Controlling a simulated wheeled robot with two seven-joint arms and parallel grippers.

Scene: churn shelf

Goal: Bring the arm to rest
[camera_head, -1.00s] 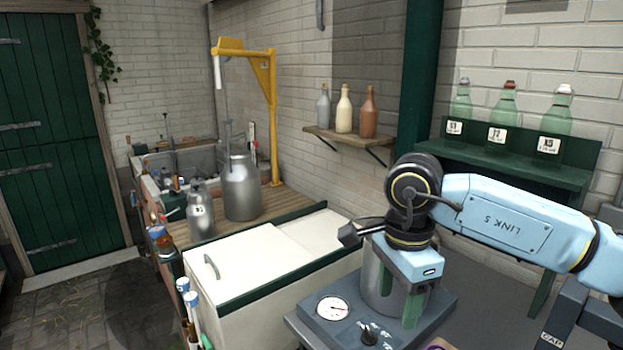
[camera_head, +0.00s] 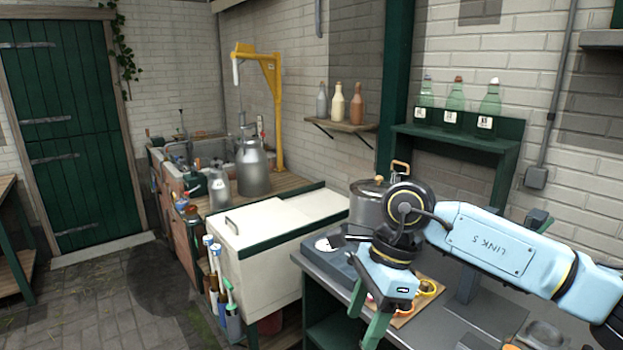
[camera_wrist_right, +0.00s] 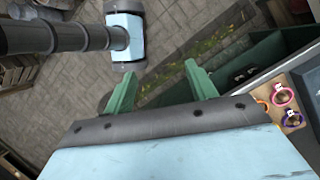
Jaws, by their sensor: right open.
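My right arm comes in from the right in the head view, light blue with black joints. Its gripper (camera_head: 367,314) has two green fingers pointing down, apart, with nothing between them. It hangs at the front edge of the grey counter (camera_head: 480,322), clear of the metal pot. In the right wrist view the open green fingers (camera_wrist_right: 160,82) have paved floor beyond them. My left gripper is not in view.
A lidded metal pot (camera_head: 368,207) stands behind the right wrist. A board with coloured rings (camera_head: 427,290) lies beside the gripper on the counter. A white chest (camera_head: 270,262) stands left. Green bottles (camera_head: 455,100) stand on a wall shelf. Paved floor (camera_head: 110,310) is open at left.

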